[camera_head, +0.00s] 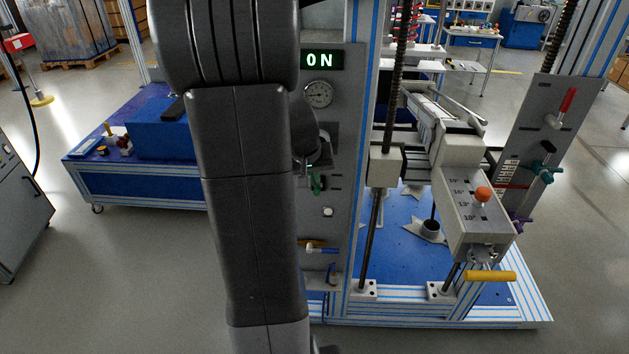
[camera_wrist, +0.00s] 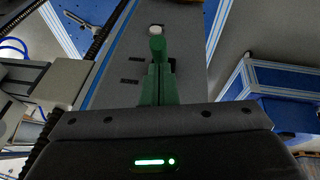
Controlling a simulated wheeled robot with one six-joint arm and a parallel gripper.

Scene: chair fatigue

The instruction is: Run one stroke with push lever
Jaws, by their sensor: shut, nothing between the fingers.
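A grey upright panel (camera_head: 345,130) carries several small controls. I cannot tell for sure which one is the push lever. A green lever (camera_head: 318,186) is on the panel below the gauge, beside my gripper (camera_head: 310,165). In the wrist view, my shut, empty gripper (camera_wrist: 159,84) points along the panel at a green lever end (camera_wrist: 157,46). Green parts overlap there, so I cannot tell whether they touch. A white button (camera_head: 327,212) sits below the green lever and shows in the wrist view (camera_wrist: 156,30). My arm hides the panel's left side.
An ON display (camera_head: 320,60) and a gauge (camera_head: 319,94) are above. A white-and-blue lever (camera_head: 323,249) is lower down. Right of the panel are a screw column (camera_head: 391,110), a grey box with an orange knob (camera_head: 482,194) and a yellow handle (camera_head: 490,276). A blue cart (camera_head: 130,185) stands left.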

